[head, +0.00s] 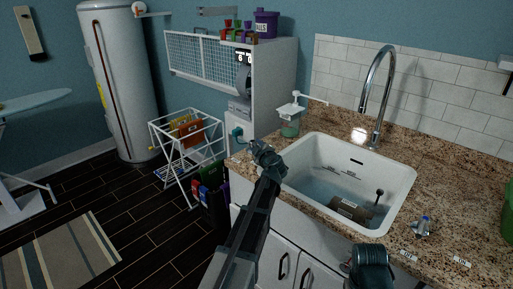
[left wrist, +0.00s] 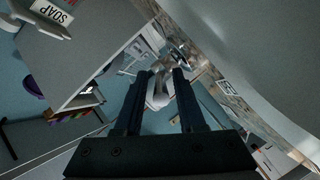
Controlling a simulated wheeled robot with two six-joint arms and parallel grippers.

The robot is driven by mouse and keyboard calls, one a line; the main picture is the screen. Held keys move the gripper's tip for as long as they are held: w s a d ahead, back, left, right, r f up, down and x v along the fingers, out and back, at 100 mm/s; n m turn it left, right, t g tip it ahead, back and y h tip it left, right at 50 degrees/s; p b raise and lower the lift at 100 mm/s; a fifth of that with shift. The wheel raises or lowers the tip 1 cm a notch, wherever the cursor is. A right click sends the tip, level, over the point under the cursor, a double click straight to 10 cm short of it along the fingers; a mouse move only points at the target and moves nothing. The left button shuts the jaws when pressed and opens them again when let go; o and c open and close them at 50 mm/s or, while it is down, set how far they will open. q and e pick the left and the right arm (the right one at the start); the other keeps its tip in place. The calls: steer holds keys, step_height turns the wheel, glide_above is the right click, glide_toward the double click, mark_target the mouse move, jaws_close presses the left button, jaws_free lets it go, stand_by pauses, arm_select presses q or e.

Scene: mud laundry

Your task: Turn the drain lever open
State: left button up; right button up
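The white sink (head: 298,178) holds bluish water. A brown block-like object (head: 348,210) lies in the water beside the lever's base.
A tall curved faucet (head: 378,90) rises behind the sink. A soap dispenser (head: 290,122) stands at the back left of the counter. A small blue-topped item (head: 424,226) and labels lie right of the sink. A dark teal part, apparently my right arm, shows at the bottom.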

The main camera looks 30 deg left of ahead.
arm_select(q)
steer(key=shift+o, duration=0.2)
steer(key=shift+s, duration=0.1)
steer(key=shift+s+d+r, duration=0.15)
steer(key=shift+s+d, duration=0.05)
steer(key=shift+s, duration=0.05)
steer(key=p+v, duration=0.3)
steer(key=v, duration=1)
